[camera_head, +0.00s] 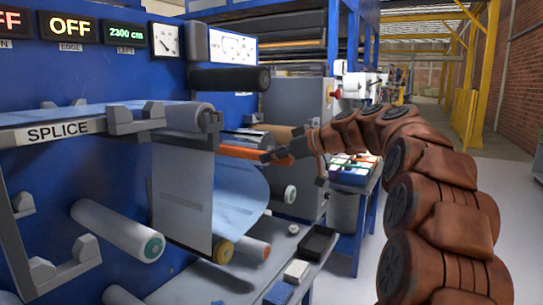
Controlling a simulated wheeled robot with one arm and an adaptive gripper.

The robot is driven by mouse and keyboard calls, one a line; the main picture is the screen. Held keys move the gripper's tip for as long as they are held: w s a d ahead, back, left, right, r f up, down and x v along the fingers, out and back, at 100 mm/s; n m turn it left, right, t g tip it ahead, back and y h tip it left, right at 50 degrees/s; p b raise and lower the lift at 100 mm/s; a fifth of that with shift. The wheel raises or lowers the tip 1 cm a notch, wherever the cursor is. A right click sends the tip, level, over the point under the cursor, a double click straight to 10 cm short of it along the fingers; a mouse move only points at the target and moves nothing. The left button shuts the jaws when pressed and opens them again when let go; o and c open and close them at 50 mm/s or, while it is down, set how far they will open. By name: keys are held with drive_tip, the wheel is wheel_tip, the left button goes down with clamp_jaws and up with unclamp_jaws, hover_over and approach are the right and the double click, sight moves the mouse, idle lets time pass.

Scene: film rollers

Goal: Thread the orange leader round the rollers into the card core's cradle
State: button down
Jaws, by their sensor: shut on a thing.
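The orange leader (236,152) is a thin orange bar, held roughly level to the right of the splice table. My gripper (268,156) is shut on its right end; the fingers look small and partly blurred. A grey translucent film sheet (183,200) hangs beside the leader's left end; their join is unclear. A pale roller (190,117) sits at the splice table's end. Below are a white roller with a teal end (118,230), a yellow-ended roller (222,250) and a red-ended roller (250,246). A brown cylinder (272,131), possibly the card core, is behind the leader; its cradle is unclear.
The splice table (60,132) juts from the blue machine panel (100,75) at left. A black roller (230,78) projects above. A black tray (317,243) and a white-topped block (297,270) lie on the lower shelf. Open floor is at right.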

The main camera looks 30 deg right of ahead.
drive_tip(key=shift+w+d+r+p, duration=0.1)
drive_tip(key=shift+d+r+p, duration=0.1)
drive_tip(key=shift+r+p, duration=0.85)
drive_tip(key=w+d+r+p, duration=0.5)
drive_tip(key=d+r+p, duration=0.35)
drive_tip(key=p, duration=0.65)
drive_tip(key=w+d+f+b, duration=0.2)
drive_tip(key=w+d+f, duration=0.3)
drive_tip(key=d+f, duration=0.3)
wheel_tip(320, 180, down, 9)
drive_tip(key=b, duration=0.9)
drive_tip(key=shift+f, duration=0.15)
drive_tip(key=shift+d+f, duration=0.1)
